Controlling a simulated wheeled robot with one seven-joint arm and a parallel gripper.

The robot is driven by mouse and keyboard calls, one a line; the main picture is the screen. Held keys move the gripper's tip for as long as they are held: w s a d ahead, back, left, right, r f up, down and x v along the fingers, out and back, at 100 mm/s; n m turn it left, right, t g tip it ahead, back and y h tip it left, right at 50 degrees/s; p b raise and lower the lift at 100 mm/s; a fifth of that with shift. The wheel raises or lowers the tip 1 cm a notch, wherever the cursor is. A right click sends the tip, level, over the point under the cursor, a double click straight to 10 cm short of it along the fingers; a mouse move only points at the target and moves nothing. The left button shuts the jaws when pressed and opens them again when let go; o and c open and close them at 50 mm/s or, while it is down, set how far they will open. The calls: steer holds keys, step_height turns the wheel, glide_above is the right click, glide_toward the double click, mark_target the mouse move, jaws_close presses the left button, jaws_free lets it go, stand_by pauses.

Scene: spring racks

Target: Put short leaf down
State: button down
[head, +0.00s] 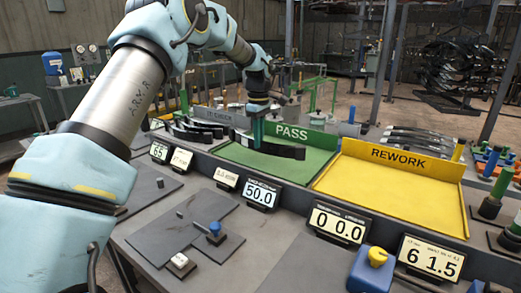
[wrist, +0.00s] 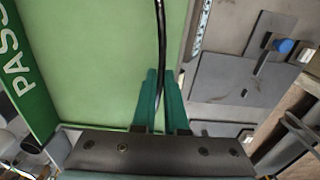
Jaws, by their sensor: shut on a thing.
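The short leaf, a dark, thin curved strip (head: 288,152), is held on edge between the teal fingers of my gripper (head: 258,138). It is over the green PASS tray (head: 290,176) in the head view; I cannot tell whether it touches the tray floor. In the wrist view the leaf (wrist: 161,45) runs up from between the fingers (wrist: 160,78), with the green tray floor (wrist: 95,60) behind and to its left. My gripper is shut on it. The fingers hide the gripped part.
The yellow REWORK tray (head: 385,194) is empty to the right of the green one. More dark leaves (head: 192,131) lie in a bay at left. Number displays (head: 262,193) line the front edge. Grey plates (head: 185,230) lie on the bench in front.

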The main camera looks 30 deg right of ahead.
mark_target(259, 151)
steer(key=shift+f+p, duration=0.6)
steer(key=shift+f, duration=1.4)
steer(key=shift+f, duration=0.15)
steer(key=c, duration=0.9)
jaws_free()
steer(key=shift+c, duration=0.2)
step_height(259, 151, up, 12)
steer(key=b, duration=0.2)
steer(key=shift+b, duration=0.4)
steer(key=a+f+m, duration=0.2)
steer(key=a+m, duration=0.1)
steer(key=a, duration=1.1)
steer(key=s+a+f+m, duration=0.1)
steer(key=s+a+f, duration=0.2)
steer(key=s+a, duration=0.3)
steer(key=s+a+f+m+t, duration=0.1)
steer(key=s+a, duration=0.5)
steer(key=a, duration=0.6)
steer(key=s+a+f+m, duration=0.2)
steer(key=s+a+f, duration=0.2)
steer(key=a, duration=0.6)
steer(key=shift+s+f+t, duration=0.3)
steer(key=shift+s+f, duration=0.1)
steer(key=shift+s, duration=0.75)
